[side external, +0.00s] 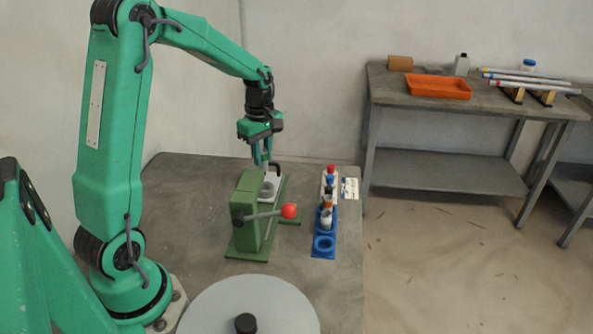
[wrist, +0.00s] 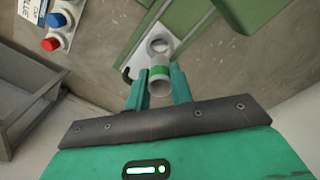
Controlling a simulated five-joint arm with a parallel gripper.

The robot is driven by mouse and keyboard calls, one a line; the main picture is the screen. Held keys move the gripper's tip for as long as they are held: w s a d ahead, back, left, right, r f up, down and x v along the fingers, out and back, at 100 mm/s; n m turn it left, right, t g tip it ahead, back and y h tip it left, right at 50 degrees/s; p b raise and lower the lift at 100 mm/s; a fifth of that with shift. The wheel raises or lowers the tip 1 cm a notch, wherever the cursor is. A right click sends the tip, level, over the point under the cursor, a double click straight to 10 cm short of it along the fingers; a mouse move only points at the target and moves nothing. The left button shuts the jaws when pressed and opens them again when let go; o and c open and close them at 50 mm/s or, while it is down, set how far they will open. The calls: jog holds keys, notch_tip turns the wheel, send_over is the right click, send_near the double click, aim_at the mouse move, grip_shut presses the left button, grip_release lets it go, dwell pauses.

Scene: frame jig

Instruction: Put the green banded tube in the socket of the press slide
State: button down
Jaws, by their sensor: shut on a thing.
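My gripper (wrist: 159,88) is shut on the green banded tube (wrist: 160,84), a white tube with a green band, seen nearly end-on between the fingers in the wrist view. The pale press slide (wrist: 132,72) lies just beyond it, with its round socket (wrist: 160,43) showing as a ring past the tube. In the side view my gripper (side external: 262,157) points down over the press slide (side external: 270,187), at the back of the green press (side external: 252,205). The tube is too small there to tell its gap from the slide.
The press has a lever with a red ball (side external: 289,210) reaching right. A round grey disc (side external: 250,308) is at the front. A workbench (side external: 400,95) stands behind.

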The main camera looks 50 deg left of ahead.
jog(key=shift+f, duration=0.15)
jog(key=shift+f, duration=2.3)
jog(key=shift+f, duration=1.55)
jog(key=c, duration=1)
grip_release()
jog(key=shift+r, duration=0.25)
jog(key=shift+r, duration=0.5)
jog(key=shift+r, duration=0.2)
